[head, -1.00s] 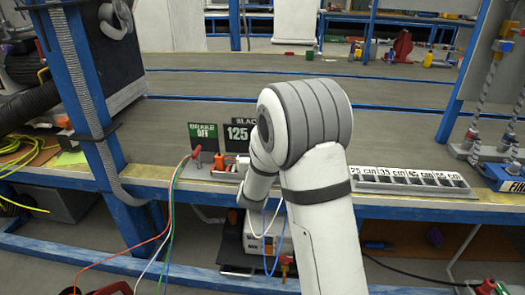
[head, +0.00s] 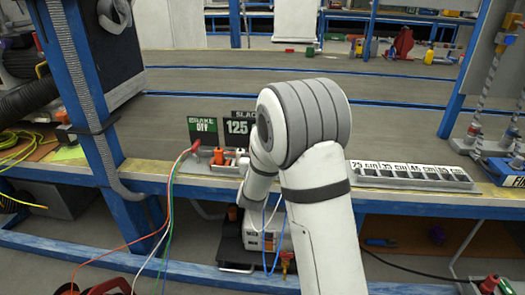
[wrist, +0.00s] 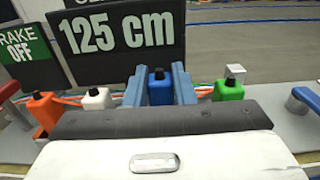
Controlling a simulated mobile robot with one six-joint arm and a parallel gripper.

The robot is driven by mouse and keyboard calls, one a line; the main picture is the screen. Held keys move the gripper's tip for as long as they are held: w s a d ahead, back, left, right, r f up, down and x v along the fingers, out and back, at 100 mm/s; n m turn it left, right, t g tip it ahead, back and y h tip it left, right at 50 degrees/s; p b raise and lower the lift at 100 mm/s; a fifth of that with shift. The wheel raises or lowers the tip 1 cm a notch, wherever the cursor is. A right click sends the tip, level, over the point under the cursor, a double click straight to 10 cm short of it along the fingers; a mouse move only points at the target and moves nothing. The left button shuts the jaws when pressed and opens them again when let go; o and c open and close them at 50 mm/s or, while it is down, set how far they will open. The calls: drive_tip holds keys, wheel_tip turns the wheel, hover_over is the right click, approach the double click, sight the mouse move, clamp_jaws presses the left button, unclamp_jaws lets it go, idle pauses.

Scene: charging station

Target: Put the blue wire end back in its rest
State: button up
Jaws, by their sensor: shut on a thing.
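The blue wire end (wrist: 160,88) is in the wrist view, below the 125 cm sign. It stands roughly upright between the two blue-grey fingers of my gripper (wrist: 159,86), which is shut on it. It is in line with the orange wire end (wrist: 43,110) and the white wire end (wrist: 97,98) on the left and the green wire end (wrist: 228,90) on the right. Its lower part and whatever is under it are hidden by my gripper body, so I cannot tell whether it is seated. In the head view my arm hides the gripper.
The 125 cm sign (head: 238,128) and the brake sign (head: 202,130) stand close behind the row. A red-handled lever (head: 195,146) is at the left. A labelled tray (head: 412,178) lies on the right of the bench. Loose wires hang in front.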

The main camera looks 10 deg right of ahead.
drive_tip(key=shift+f+b, duration=0.5)
drive_tip(key=shift+f, duration=0.2)
drive_tip(key=o, duration=1)
drive_tip(key=shift+o, duration=0.2)
drive_tip(key=p+v, duration=0.2)
drive_tip(key=v, duration=0.6)
drive_tip(key=shift+r, duration=0.1)
